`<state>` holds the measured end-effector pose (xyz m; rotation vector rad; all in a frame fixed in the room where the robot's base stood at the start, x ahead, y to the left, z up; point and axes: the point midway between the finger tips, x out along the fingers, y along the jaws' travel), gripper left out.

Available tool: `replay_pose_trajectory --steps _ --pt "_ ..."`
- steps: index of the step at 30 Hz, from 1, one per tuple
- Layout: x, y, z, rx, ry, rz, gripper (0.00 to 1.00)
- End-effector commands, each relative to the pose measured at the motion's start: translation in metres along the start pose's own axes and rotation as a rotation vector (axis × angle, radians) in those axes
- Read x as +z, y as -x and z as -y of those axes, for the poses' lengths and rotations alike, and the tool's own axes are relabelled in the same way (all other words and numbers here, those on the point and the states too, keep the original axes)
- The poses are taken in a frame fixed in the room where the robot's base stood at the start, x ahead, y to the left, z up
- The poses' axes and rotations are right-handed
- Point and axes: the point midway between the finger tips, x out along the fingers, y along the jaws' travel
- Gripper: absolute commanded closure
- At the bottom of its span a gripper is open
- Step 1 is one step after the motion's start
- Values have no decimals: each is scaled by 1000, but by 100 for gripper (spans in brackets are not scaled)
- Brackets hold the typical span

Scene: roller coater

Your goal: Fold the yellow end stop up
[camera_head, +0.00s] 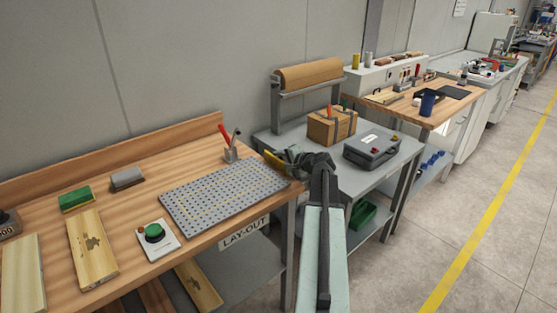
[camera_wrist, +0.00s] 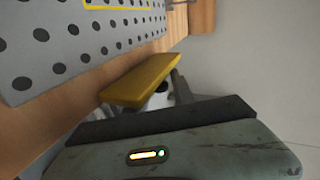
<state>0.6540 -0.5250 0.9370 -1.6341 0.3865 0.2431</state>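The yellow end stop (camera_wrist: 142,80) is a flat yellow flap in the wrist view, at the wooden bench edge beside the grey perforated plate (camera_wrist: 60,40). It looks tilted outward from the edge. In the head view, a bit of yellow (camera_head: 273,159) shows at the right end of the perforated plate (camera_head: 222,196), next to my gripper (camera_head: 296,160). My gripper is at the bench's right corner, close to the end stop. Its fingertips are not clear in either view, so I cannot tell whether it is open or touching the flap. The end stop's hinge is hidden.
A grey table behind holds a cardboard box (camera_head: 332,127) and a grey case (camera_head: 372,148). The floor at right is clear.

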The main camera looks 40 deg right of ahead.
Motion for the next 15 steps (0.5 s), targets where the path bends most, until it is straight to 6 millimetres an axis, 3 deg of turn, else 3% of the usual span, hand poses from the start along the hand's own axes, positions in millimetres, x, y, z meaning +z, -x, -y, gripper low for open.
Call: replay_pose_trajectory --steps 10,15 --pt "1 64 3 1 -1 -1 70" --pt "1 74 1 0 0 2 70"
